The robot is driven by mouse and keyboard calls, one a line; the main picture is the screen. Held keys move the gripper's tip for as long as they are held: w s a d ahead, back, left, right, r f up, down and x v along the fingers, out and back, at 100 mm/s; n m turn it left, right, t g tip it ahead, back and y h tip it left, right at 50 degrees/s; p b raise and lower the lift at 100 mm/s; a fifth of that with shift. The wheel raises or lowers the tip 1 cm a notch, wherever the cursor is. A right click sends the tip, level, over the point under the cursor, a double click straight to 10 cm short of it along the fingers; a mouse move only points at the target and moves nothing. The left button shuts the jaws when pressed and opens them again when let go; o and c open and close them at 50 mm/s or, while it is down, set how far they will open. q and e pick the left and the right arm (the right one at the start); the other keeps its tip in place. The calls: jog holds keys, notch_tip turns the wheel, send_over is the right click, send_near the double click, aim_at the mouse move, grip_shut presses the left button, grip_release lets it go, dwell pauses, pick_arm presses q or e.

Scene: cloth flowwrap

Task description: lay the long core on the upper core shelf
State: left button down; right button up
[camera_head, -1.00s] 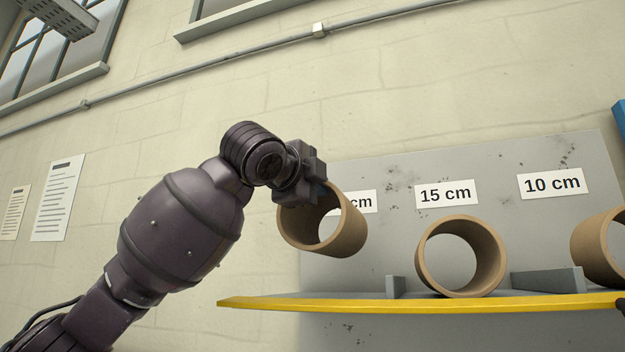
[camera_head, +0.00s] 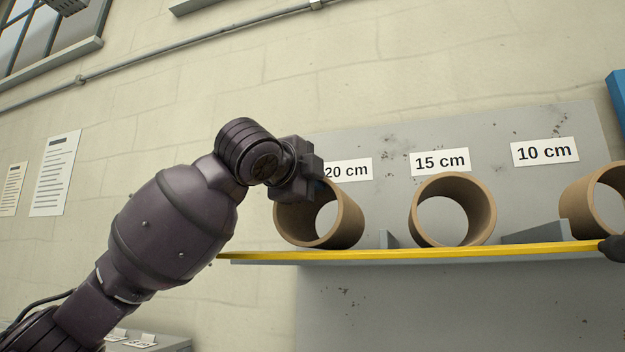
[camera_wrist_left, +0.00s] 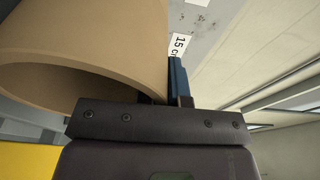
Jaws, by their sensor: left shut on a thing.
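The long core (camera_head: 343,222), a brown cardboard tube, is at the left end of the upper core shelf (camera_head: 420,254), below the 20 cm label (camera_head: 348,170). Its lower edge looks level with the shelf's yellow front edge; I cannot tell whether it touches.
A second core (camera_head: 480,205) lies under the 15 cm label (camera_head: 440,161), and a third (camera_head: 575,200) under the 10 cm label (camera_head: 545,151). Low grey dividers (camera_head: 387,239) stand between the places.

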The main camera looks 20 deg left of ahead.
pick_arm(q)
jog(key=shift+f, duration=0.65)
pick_arm(e)
jog(key=shift+s+d+f, duration=0.1)
jog(key=shift+s+f, duration=0.25)
jog(key=shift+f, duration=0.1)
pick_arm(q)
jog(key=c, duration=1.3)
grip_release()
jog(key=shift+o, duration=0.7)
pick_arm(e)
jog(key=shift+w+r, duration=0.1)
jog(key=shift+w, duration=0.1)
pick_arm(q)
jog(key=shift+s+b, duration=0.15)
jog(key=shift+b, duration=0.15)
pick_arm(e)
jog(key=shift+w, duration=0.1)
